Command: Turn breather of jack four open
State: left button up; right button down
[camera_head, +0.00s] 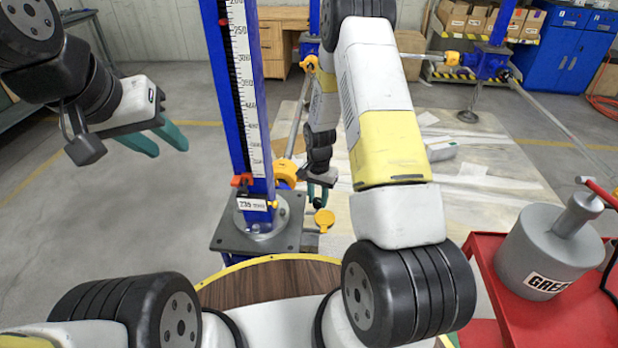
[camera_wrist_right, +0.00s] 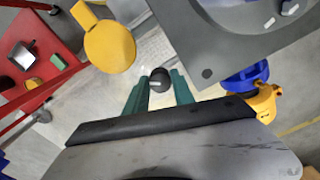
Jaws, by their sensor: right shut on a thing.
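The jack is a blue column (camera_head: 244,95) with a white scale, standing on a dark grey base plate (camera_head: 290,235) with a small label. No jack number is readable. In the right wrist view a small round black knob with a pale bar (camera_wrist_right: 159,80), which looks like the breather, sits between the teal fingertips beside the grey plate. My right gripper (camera_wrist_right: 158,88) is shut on it; it also shows low beside the column in the head view (camera_head: 318,193). The fingers partly hide the knob. My left gripper (camera_head: 158,138) is open and empty, up at the left, away from the jack.
A yellow disc (camera_wrist_right: 110,45) is close to the right fingers; it shows right of the base plate in the head view (camera_head: 324,217). A red cart (camera_head: 540,305) with a grey grease canister (camera_head: 545,250) stands at right. Floor at left is clear.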

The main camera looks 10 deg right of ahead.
jog(key=n, duration=0.4)
jog(key=shift+n, duration=0.3)
jog(key=n, duration=0.3)
jog(key=shift+d+n, duration=0.1)
jog(key=shift+n, duration=0.3)
jog(key=n, duration=0.7)
jog(key=shift+w, duration=0.1)
jog(key=n, duration=0.4)
jog(key=shift+r+n, duration=0.1)
jog(key=shift+n, duration=0.3)
jog(key=n, duration=0.4)
jog(key=shift+n, duration=0.3)
jog(key=c, duration=1.1)
grip_release()
jog(key=shift+o, duration=0.2)
